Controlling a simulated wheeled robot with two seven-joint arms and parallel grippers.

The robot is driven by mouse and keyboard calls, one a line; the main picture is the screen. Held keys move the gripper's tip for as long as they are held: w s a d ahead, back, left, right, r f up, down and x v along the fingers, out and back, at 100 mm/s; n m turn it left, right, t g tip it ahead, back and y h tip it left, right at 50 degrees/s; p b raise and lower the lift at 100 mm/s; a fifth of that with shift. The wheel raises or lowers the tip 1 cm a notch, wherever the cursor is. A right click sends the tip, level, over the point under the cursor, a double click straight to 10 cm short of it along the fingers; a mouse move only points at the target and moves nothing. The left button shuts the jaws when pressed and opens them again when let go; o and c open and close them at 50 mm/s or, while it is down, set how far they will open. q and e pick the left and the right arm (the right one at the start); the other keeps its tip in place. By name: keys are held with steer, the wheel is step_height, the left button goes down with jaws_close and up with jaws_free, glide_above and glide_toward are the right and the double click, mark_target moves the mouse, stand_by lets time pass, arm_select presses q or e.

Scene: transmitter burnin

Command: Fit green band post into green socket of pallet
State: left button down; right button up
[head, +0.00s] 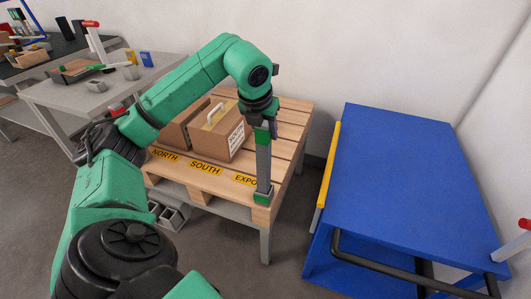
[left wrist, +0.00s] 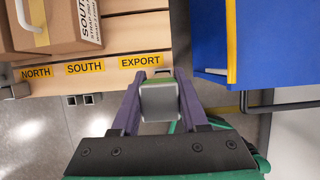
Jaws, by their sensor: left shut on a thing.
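My left gripper (head: 264,131) is shut on the upper part of a grey post with a green band (head: 263,165), which stands about upright below it. The green socket (head: 262,199) is at the front right corner of the wooden pallet (head: 290,115). In the head view the post's lower end meets the socket; I cannot tell how deep it sits. In the left wrist view the post (left wrist: 160,106) shows end-on between the two purple fingers of my left gripper (left wrist: 161,92) and hides most of the socket. My right gripper is not in view.
Brown cartons (head: 218,138) stand on the pallet behind labels NORTH, SOUTH and EXPORT. A blue cart (head: 405,180) with a black handle is close on the right. A grey table (head: 85,98) with tools stands at the back left. Floor shows between pallet and cart.

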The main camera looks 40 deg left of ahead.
mark_target(266, 147)
arm_select(q)
step_height(266, 147, down, 2)
step_height(266, 147, down, 4)
steer(key=shift+r+b, duration=0.2)
steer(key=shift+b, duration=0.3)
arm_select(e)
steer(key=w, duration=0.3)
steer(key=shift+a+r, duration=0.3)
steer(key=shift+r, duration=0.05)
arm_select(q)
steer(key=shift+f, duration=0.1)
steer(key=shift+c, duration=2.1)
jaws_free()
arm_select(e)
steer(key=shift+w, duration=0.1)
